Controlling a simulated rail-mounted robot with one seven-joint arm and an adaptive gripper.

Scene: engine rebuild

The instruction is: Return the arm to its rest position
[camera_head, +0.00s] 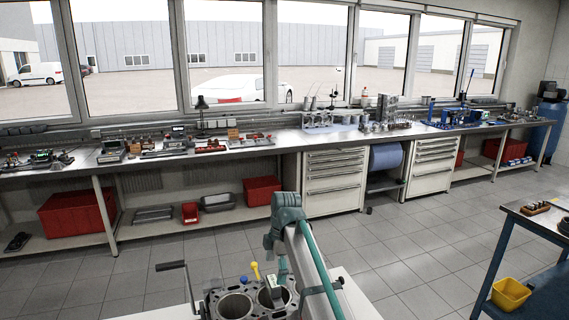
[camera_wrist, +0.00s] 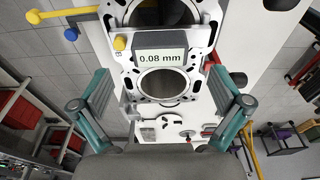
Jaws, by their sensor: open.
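My gripper (camera_wrist: 160,112) is open and empty in the wrist view, its two green-and-grey fingers spread wide. Between and beyond them is the engine block (camera_wrist: 206,20), with round cylinder bores in its top. A grey gauge display (camera_wrist: 160,58) reading "0.08 mm" sits over the block between two bores. In the head view, my arm reaches forward at the bottom centre, above the engine block (camera_head: 213,301). The gripper fingers are hard to make out there. The gauge (camera_head: 273,283) is partly visible beside the arm.
A long workbench (camera_head: 284,137) with tools runs under the windows. Red bins (camera_head: 78,213) stand on its lower shelf. A blue-framed table (camera_head: 510,225) with a yellow bin (camera_head: 510,294) is at the right. The tiled floor between is clear. A yellow-tipped handle (camera_wrist: 40,18) projects left of the block.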

